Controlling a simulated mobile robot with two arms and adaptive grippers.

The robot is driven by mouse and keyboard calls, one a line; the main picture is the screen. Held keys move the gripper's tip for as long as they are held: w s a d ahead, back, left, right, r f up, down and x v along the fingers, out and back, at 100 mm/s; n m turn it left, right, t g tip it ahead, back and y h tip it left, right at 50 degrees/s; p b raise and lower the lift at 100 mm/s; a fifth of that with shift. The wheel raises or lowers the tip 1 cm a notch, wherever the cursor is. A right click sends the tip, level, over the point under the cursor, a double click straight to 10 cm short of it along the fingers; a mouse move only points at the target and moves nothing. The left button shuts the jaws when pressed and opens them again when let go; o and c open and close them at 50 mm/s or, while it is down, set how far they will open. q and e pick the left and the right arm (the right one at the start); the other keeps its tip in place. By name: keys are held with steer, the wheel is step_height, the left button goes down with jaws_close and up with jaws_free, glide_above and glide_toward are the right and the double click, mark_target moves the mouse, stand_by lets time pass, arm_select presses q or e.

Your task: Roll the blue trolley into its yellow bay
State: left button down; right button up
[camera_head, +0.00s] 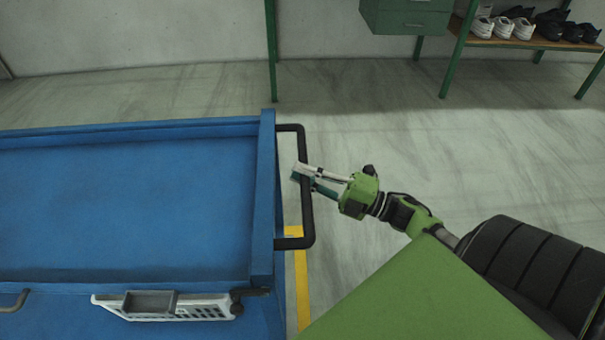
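The blue trolley (130,200) fills the left of the head view, with an empty-looking flat top and raised rims. A black handle (307,210) stands out from its right end. My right gripper (299,175) is at the handle's upright bar, with its fingers around the bar; whether they press on it is hard to tell. A yellow floor line (301,285) shows beside the trolley's right end, below the handle; the rest of the bay marking is hidden. My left gripper is out of view.
A white slotted basket (195,306) hangs on the trolley's near side. A green workbench with drawers (410,20) and a wooden rack (530,40) with several shoes stand at the back wall. The floor between is clear.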

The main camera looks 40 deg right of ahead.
steer(key=o, duration=0.4)
steer(key=v, duration=1.2)
